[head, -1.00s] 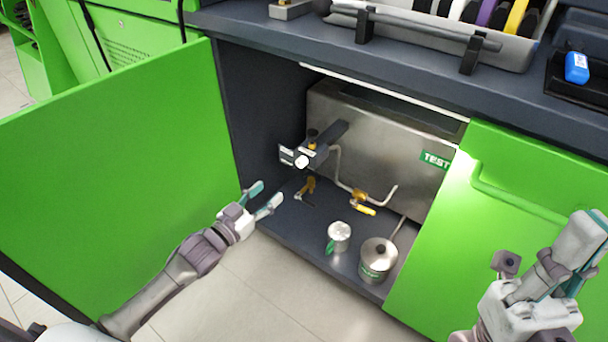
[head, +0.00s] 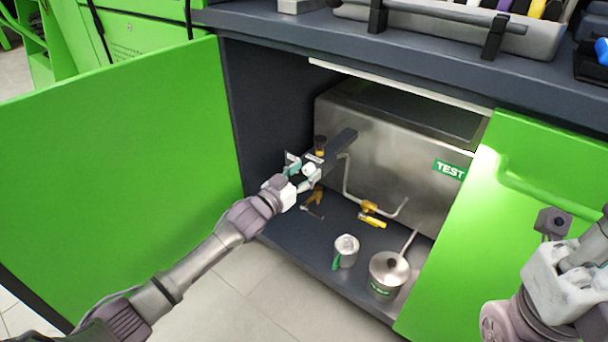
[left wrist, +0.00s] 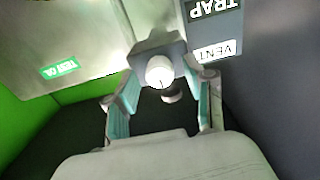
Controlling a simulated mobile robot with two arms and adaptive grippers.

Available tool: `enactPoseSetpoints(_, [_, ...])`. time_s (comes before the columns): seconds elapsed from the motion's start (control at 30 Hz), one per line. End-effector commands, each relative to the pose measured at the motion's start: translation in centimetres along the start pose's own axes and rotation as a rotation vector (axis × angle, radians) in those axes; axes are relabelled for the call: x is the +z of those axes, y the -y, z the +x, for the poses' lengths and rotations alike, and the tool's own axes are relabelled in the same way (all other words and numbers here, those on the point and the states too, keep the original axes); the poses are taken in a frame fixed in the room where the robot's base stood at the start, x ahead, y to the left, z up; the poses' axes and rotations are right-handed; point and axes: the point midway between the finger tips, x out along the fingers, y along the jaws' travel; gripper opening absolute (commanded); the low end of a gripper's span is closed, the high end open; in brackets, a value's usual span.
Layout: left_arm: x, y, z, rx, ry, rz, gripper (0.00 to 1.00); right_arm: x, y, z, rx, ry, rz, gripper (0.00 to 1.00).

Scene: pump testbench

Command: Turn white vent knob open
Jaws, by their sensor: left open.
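The white vent knob (left wrist: 160,72) is round, with a small dark mark on its face, and sits on a grey block between my left fingers in the left wrist view. In the head view the knob (head: 309,169) shows at the end of the dark bar inside the cabinet. My left gripper (head: 303,172) is open around the knob; in the left wrist view its teal-padded fingers (left wrist: 161,92) stand on either side, with gaps visible. The VENT label (left wrist: 228,50) is beside the knob. My right arm is at the right edge of the head view, its fingertips out of frame.
The TEST tank (head: 400,150) fills the cabinet's back. Green doors flank the opening, left (head: 120,160) and right (head: 500,240).

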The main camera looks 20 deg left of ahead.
Motion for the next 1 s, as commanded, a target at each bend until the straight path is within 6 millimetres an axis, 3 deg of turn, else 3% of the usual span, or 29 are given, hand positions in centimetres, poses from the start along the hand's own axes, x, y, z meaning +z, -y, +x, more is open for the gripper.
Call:
enactPoseSetpoints(0.13, [0.0, 0.0, 0.0, 0.0, 0.0, 0.0, 0.52, 0.0, 0.0, 0.0, 0.0, 0.0, 0.0, 0.0])
enactPoseSetpoints(0.4, [0.0, 0.0, 0.0, 0.0, 0.0, 0.0, 0.07, 0.0, 0.0, 0.0, 0.0, 0.0, 0.0, 0.0])
enactPoseSetpoints(0.47, [0.0, 0.0, 0.0, 0.0, 0.0, 0.0, 0.0, 0.0, 0.0, 0.0, 0.0, 0.0, 0.0, 0.0])
enactPoseSetpoints(0.9, [-0.2, 0.0, -0.1, -0.001, 0.001, 0.089, 0.0, -0.2, -0.1, 0.5, 0.008, 0.003, 0.003, 0.0])
enactPoseSetpoints(1.0, [-0.3, 0.0, -0.1, -0.001, 0.001, 0.153, 0.0, 0.4, -0.2, -0.6, 0.019, 0.052, 0.006, 0.0])
